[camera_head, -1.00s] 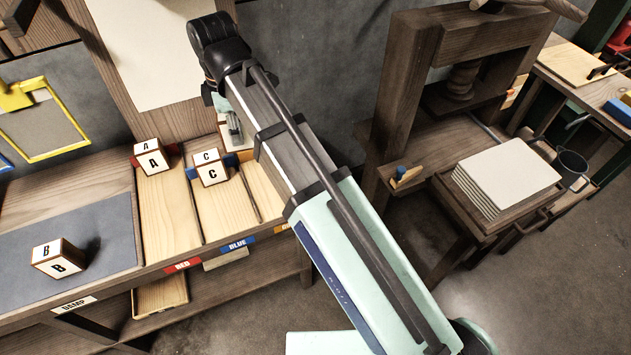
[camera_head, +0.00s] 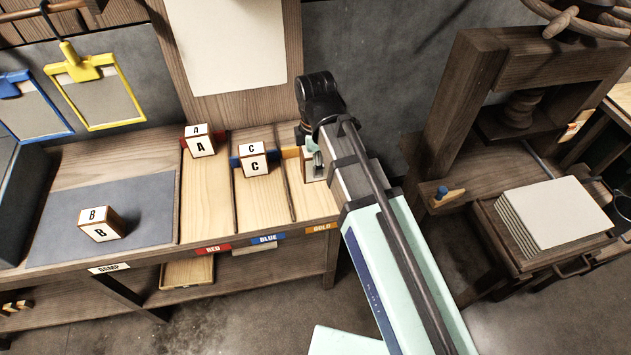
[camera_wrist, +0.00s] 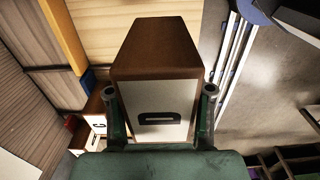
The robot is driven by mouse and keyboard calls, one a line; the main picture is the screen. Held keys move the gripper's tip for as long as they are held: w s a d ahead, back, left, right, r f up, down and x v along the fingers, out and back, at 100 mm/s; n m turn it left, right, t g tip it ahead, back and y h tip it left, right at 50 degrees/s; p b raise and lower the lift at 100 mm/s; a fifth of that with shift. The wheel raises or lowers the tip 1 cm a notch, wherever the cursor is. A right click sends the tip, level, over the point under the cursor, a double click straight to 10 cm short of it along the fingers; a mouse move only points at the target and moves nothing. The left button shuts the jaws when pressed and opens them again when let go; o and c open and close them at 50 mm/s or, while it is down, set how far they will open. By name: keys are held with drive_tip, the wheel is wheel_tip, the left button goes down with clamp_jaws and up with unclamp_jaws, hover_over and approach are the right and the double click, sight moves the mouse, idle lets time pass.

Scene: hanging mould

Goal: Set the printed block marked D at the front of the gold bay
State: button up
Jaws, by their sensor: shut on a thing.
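My gripper (camera_wrist: 159,98) is shut on the block marked D (camera_wrist: 155,50), with a finger on each side. In the wrist view the block has a brown upper face and a pale face with a black D. In the head view the held block (camera_head: 315,166) is partly hidden by my gripper and arm, near the back of the gold bay (camera_head: 309,202). I cannot tell if it touches the bay floor. The gold label (camera_head: 321,228) is on the bench's front edge, and the front of the bay's wooden floor shows bare.
Block C (camera_head: 254,160) stands in the blue bay beside the gold one. Block A (camera_head: 199,142) stands in the red bay. Block B (camera_head: 101,225) sits on the grey damp mat (camera_head: 150,205). Thin dividers separate the bays. A press (camera_head: 455,110) and a paper stack (camera_head: 553,210) are right.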

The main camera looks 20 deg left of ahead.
drive_tip(key=shift+f+p, duration=0.65)
drive_tip(key=shift+f, duration=4.1)
drive_tip(key=shift+f, duration=0.1)
drive_tip(key=o, duration=1.2)
wheel_tip(320, 180, up, 12)
drive_tip(key=shift+r+b, duration=0.1)
drive_tip(key=shift+b, duration=1.1)
